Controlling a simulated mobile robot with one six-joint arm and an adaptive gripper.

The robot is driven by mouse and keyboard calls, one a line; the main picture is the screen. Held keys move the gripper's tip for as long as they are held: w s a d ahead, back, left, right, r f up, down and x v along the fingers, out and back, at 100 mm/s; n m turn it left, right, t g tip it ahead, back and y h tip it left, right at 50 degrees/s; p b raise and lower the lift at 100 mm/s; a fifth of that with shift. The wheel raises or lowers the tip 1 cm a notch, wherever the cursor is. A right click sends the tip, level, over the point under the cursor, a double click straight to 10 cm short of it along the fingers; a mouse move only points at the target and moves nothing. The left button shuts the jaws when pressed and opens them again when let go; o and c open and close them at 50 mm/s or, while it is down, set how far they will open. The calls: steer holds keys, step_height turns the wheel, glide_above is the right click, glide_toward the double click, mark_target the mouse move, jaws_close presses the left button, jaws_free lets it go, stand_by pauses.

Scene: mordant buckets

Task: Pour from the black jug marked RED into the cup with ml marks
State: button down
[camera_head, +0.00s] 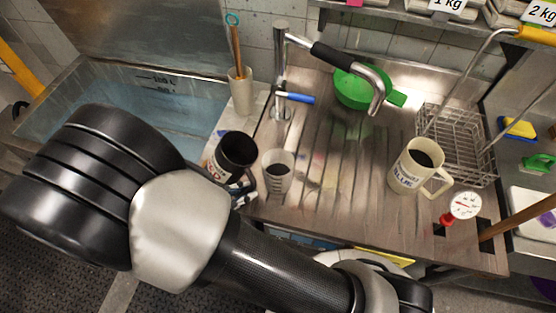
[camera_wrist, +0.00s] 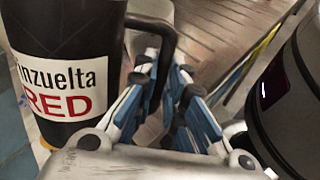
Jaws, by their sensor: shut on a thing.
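The black jug (camera_head: 236,152) with a white label stands out left of the cup in the head view. In the wrist view the jug (camera_wrist: 65,30) fills the left side, its label reading "RED" in red letters. My gripper (camera_head: 246,190) is shut on the jug's handle; the wrist view shows its blue and black fingers (camera_wrist: 165,75) at the handle. The jug looks close to upright. My fingers partly hide the jug's lower side.
A cream jug marked BLUE (camera_head: 416,166) stands to the right, beside a wire basket (camera_head: 462,150) and a dial thermometer (camera_head: 465,205). The tap (camera_head: 330,60) reaches over the drainboard (camera_head: 340,190), near a green bowl-like thing (camera_head: 355,90). A holder with a brush (camera_head: 241,90) stands behind the jug.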

steer(key=shift+a+r+g+h, duration=0.2)
steer(key=shift+a+g+h, duration=0.15)
steer(key=shift+h, duration=0.55)
steer(key=shift+s+a+f+n+h+b, duration=0.15)
steer(key=shift+n+h+b, duration=0.1)
steer(key=shift+h, duration=0.3)
steer(key=shift+s+a+n+h+b, duration=0.1)
steer(key=shift+a+n+h+b, duration=0.1)
steer(key=shift+h, duration=0.35)
step_height(320, 180, up, 6)
steer(key=h+p, duration=0.1)
steer(key=p, duration=0.3)
steer(key=shift+s, duration=0.15)
